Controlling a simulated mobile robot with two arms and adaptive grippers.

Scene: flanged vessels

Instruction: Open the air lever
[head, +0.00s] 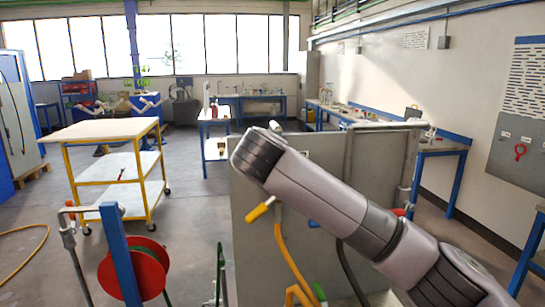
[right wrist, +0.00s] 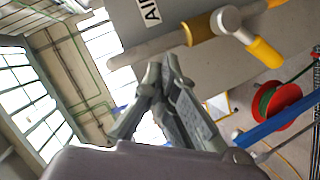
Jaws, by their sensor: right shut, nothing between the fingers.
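The air lever has a yellow handle (head: 260,210) that sticks out to the lower left of its pipe, in front of a grey panel (head: 245,195). In the right wrist view the yellow handle (right wrist: 263,53) angles down to the right from a round metal knob, and a label reading "AI" (right wrist: 151,10) shows on the panel. My right gripper (right wrist: 166,68) is shut and empty, below the pipe and left of the handle, apart from the handle. In the head view my right arm crosses the panel and its fingers cannot be made out. My left gripper is not in view.
A yellow hose (head: 288,255) hangs below the lever. A red hose reel (head: 150,268) and a blue post (head: 118,255) stand at the left. A yellow-framed cart (head: 104,131) stands farther back. The floor between the cart and the panel is open.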

